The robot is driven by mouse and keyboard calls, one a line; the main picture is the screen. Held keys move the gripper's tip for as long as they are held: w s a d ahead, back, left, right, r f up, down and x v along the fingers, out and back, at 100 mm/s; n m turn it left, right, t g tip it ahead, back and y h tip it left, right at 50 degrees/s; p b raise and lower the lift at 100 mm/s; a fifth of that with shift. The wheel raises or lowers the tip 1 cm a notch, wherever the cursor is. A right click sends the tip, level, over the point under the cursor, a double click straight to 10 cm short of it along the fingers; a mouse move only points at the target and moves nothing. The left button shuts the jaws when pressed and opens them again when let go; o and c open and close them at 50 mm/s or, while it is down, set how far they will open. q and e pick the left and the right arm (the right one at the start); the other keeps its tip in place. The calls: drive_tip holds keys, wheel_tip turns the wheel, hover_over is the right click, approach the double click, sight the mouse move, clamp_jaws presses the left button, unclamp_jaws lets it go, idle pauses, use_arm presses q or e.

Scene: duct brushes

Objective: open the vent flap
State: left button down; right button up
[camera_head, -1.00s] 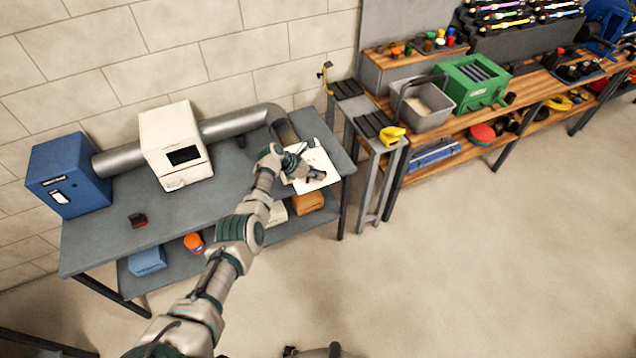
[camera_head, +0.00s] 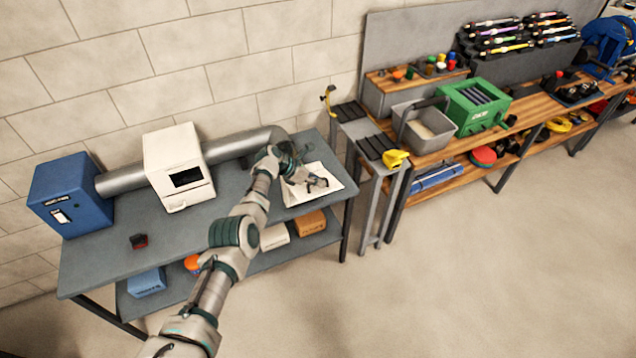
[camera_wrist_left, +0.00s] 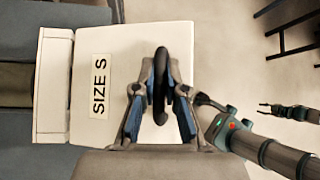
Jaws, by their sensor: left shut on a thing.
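The vent flap is a white panel (camera_head: 331,187) at the right end of the bench, below the bent end of the metal duct (camera_head: 240,144). In the left wrist view the flap (camera_wrist_left: 118,62) bears a "SIZE S" label and adjoins a white frame (camera_wrist_left: 52,85). My left gripper (camera_head: 312,184) is over the flap. In the wrist view its fingers (camera_wrist_left: 160,82) are closed around a black handle (camera_wrist_left: 160,70) on the flap. The duct mouth is largely hidden by my arm.
A white box (camera_head: 178,165) and a blue box (camera_head: 70,195) stand along the duct on the grey bench (camera_head: 105,255). A small red and black item (camera_head: 138,241) lies in front. A narrow stand (camera_head: 372,150) is close to the bench's right end. The floor in front is clear.

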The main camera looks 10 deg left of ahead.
use_arm(q)
drive_tip(key=shift+a, duration=0.1)
drive_tip(key=c, duration=1.5)
unclamp_jaws()
drive_tip(key=shift+f, duration=0.1)
drive_tip(key=shift+w+f, duration=0.1)
drive_tip(key=shift+w, duration=0.05)
use_arm(e)
drive_tip(key=shift+w+a, duration=0.1)
drive_tip(key=shift+a, duration=0.15)
use_arm(q)
drive_tip(key=shift+a, duration=0.1)
drive_tip(key=shift+a+r, duration=0.45)
drive_tip(key=shift+r, duration=0.15)
drive_tip(key=v, duration=1)
drive_tip(key=shift+a, duration=0.2)
